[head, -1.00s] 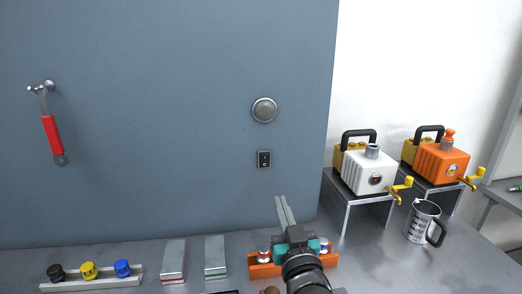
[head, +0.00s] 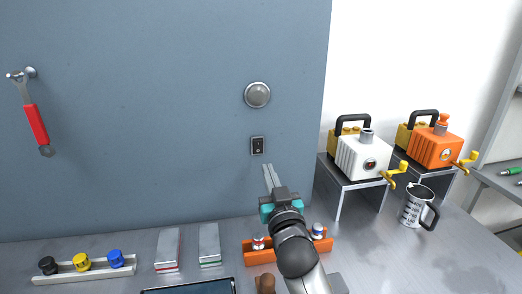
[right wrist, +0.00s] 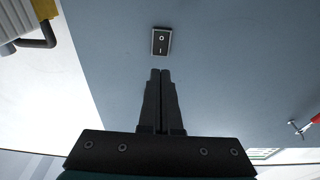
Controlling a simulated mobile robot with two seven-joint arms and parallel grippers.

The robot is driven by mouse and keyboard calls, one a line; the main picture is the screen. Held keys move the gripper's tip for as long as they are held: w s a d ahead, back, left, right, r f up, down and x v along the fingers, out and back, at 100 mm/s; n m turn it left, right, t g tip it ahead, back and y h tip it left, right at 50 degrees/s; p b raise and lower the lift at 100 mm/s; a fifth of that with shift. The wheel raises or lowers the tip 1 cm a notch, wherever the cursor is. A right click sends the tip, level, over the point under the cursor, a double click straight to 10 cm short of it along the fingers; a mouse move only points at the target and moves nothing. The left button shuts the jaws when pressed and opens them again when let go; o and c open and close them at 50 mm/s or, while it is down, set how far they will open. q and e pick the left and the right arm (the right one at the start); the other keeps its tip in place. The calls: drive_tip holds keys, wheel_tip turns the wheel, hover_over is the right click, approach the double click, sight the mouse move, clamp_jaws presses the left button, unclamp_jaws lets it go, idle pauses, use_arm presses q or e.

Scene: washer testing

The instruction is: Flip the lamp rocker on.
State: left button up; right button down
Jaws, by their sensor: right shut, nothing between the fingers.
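The lamp rocker (head: 257,146) is a small dark switch in a light frame on the blue-grey wall panel. It sits below a round grey dome lamp (head: 257,95). In the right wrist view the rocker (right wrist: 161,41) shows its O and I marks, just beyond the fingertips. My right gripper (head: 268,167) is shut and empty, its fingertips just below the rocker in the head view. In the right wrist view the right gripper's tips (right wrist: 160,72) appear apart from the switch. Which way the rocker is tilted I cannot tell. My left gripper is out of view.
A red-handled wrench (head: 36,123) hangs at the left of the panel. White (head: 364,157) and orange (head: 434,149) machines stand on metal stands at the right, near a mug (head: 417,205). An orange holder (head: 262,256) is below my right arm. The panel around the rocker is clear.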

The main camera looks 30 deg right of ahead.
sight(259, 142)
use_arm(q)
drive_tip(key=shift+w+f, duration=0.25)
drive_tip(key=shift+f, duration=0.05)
use_arm(e)
drive_tip(key=x, duration=0.9)
drive_tip(key=shift+w, duration=0.1)
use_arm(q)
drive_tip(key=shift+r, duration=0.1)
